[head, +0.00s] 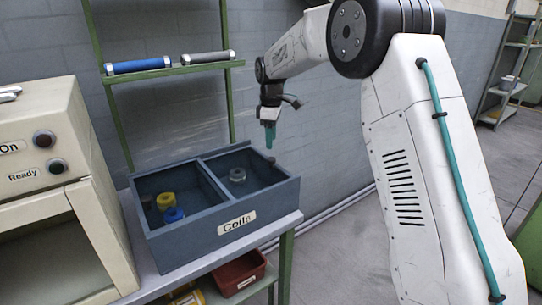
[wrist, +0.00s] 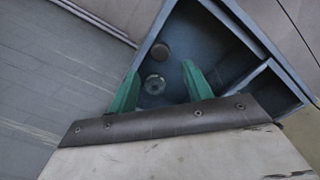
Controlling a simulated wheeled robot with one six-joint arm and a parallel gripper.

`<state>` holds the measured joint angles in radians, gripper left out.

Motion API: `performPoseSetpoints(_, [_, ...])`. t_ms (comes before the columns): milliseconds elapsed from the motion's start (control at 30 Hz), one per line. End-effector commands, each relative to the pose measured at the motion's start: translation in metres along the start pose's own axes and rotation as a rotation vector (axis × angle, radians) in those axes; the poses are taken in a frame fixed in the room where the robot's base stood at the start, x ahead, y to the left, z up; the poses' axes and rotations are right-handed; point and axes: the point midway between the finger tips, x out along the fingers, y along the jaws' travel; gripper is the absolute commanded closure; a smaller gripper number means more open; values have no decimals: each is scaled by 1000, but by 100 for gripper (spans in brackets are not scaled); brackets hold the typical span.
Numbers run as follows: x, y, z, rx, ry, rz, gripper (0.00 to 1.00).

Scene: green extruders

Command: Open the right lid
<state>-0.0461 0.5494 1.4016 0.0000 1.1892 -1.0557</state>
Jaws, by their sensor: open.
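The blue-grey box labelled "Coils" (head: 222,228) has a left and a right compartment. I see into both from above, and no lid can be made out over either. The right compartment holds a grey coil (head: 237,175) and a small brown round piece (head: 271,160). My gripper (head: 269,134) hangs above the back right of the box, pointing down. In the wrist view its two green fingers (wrist: 160,80) are spread apart with nothing held. The grey coil (wrist: 154,84) and the brown piece (wrist: 160,51) show below, between and beyond the fingertips.
The left compartment holds a yellow coil (head: 166,200), a blue coil (head: 174,215) and a dark one. A beige machine (head: 55,170) stands close on the left. A green rack shelf (head: 170,72) with two rollers is behind. A red bin (head: 240,272) sits below the bench.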

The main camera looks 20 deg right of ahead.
Motion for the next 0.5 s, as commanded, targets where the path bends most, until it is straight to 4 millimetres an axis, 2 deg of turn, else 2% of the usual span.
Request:
performPoseSetpoints(300, [50,-1,0,1,-2,-3,50])
performPoseSetpoints(500, [68,-1,0,2,-1,-1,50])
